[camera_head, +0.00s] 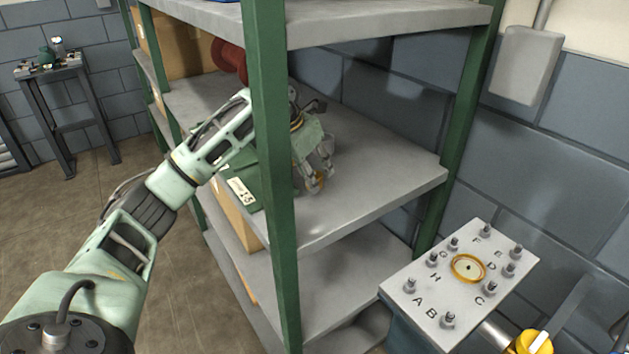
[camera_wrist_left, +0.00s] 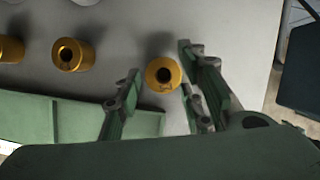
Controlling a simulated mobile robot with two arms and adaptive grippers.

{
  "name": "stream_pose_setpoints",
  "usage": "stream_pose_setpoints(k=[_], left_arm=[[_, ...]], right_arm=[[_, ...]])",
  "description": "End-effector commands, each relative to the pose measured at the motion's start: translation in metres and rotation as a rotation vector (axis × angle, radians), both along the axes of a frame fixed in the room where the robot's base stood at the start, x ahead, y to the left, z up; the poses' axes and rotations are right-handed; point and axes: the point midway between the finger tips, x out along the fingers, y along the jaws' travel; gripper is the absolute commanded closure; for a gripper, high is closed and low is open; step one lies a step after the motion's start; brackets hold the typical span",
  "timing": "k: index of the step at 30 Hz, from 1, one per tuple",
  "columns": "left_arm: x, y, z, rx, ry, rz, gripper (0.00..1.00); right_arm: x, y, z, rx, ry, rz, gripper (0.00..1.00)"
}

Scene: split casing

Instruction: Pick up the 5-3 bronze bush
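A bronze bush (camera_wrist_left: 163,75), a short ring with a dark bore, stands on the grey shelf in the left wrist view. My left gripper (camera_wrist_left: 157,84) is open, with its fingers on either side of this bush and a gap still showing on the left. In the head view the gripper (camera_head: 318,178) reaches over the middle shelf, with the bush (camera_head: 316,184) partly hidden among its fingers. Two more bronze bushes, one (camera_wrist_left: 73,55) whole and one (camera_wrist_left: 10,49) cut by the frame, stand to the left. I cannot read any size marking. My right gripper is out of view.
A green bin (camera_head: 243,186) with a white label lies beside the gripper on the middle shelf (camera_head: 375,190). A green shelf post (camera_head: 275,200) stands in front of my left arm. A plate with lettered studs (camera_head: 462,290) is at lower right. The shelf's right half is clear.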

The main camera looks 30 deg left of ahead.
Motion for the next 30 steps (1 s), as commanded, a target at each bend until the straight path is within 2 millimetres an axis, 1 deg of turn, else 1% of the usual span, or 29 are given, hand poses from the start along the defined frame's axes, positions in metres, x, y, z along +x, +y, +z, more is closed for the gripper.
stream_pose_setpoints(k=[1,11,23,30], left_arm=[[0.000,0.000,0.000,0.000,0.000,0.000,0.71],[0.000,0.000,0.000,0.001,0.001,0.000,1.00],[0.000,0.001,0.001,0.000,-0.001,0.000,1.00],[-0.002,0.005,0.012,0.001,-0.002,0.000,1.00]], right_arm=[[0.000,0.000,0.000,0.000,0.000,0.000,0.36],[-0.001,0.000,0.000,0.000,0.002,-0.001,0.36],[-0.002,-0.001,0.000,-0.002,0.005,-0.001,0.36],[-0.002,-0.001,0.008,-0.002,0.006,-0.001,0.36]])
